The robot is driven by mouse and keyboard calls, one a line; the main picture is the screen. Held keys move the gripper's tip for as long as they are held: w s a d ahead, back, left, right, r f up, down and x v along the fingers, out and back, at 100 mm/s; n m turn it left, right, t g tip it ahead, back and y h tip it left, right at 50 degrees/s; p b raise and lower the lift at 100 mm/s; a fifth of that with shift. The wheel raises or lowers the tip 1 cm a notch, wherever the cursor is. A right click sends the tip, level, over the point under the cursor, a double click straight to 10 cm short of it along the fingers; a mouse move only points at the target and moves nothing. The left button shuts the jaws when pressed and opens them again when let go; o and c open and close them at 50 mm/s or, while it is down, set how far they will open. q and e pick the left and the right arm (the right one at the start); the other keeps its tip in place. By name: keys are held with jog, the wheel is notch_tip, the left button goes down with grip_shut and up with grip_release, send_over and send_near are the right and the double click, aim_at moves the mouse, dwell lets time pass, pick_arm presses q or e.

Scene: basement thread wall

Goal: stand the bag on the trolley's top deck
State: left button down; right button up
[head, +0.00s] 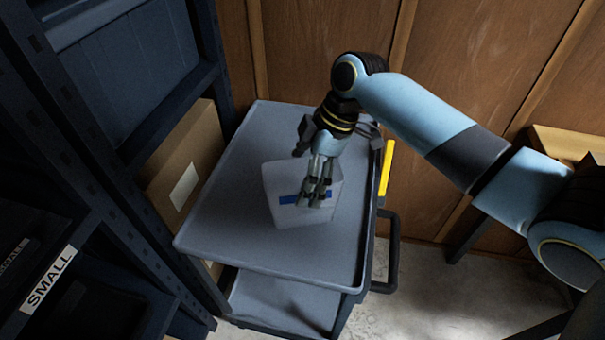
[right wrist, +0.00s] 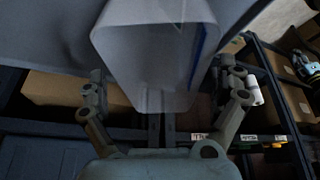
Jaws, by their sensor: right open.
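The bag (head: 280,215) is pale and whitish with a blue band. It stands on the grey top deck (head: 220,230) of the trolley, near its middle. My right gripper (head: 317,202) reaches down over the bag and hides part of its face and top. In the right wrist view the bag (right wrist: 150,45) shows between the two spread fingers (right wrist: 162,75), with a gap on both sides. The right gripper is open and not closed on the bag. My left gripper is not in view.
Dark shelving with a "SMALL" label (head: 48,278) stands at the left. A cardboard box (head: 188,160) sits on it beside the trolley. A lower deck (head: 275,305) shows under the top one. A wooden wall is behind. The deck around the bag is clear.

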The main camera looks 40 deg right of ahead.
jog(key=v, duration=1.1)
jog(key=shift+s+d+r, duration=0.1)
jog(key=shift+s, duration=0.05)
